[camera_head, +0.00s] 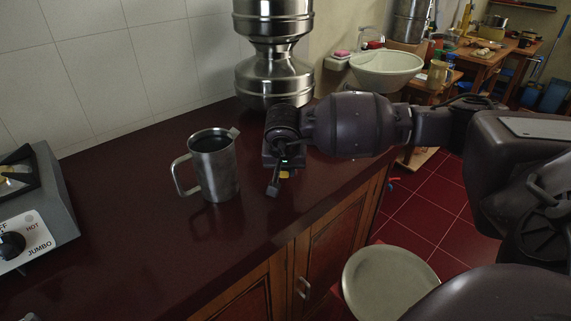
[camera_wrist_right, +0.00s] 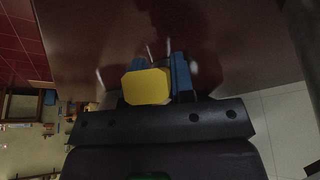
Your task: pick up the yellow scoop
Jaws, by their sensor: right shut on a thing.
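The yellow scoop (camera_wrist_right: 147,87) shows in the right wrist view as a flat yellow piece with cut corners, between the fingers of my right gripper (camera_wrist_right: 152,80). In the head view only a small yellow patch of the scoop (camera_head: 285,174) shows under the wrist; the rest is hidden by my gripper. My right gripper (camera_head: 279,180) is shut on the scoop, over the dark red counter (camera_head: 120,215) near its front edge. I cannot tell whether the scoop touches the counter. My left gripper is not in view.
A metal jug (camera_head: 215,170) stands on the counter just left of my right gripper. Stacked metal pots (camera_head: 272,75) stand behind it. A stove (camera_head: 35,215) is at the far left. A round stool (camera_head: 388,285) stands in front of the cabinet. The counter between stove and jug is clear.

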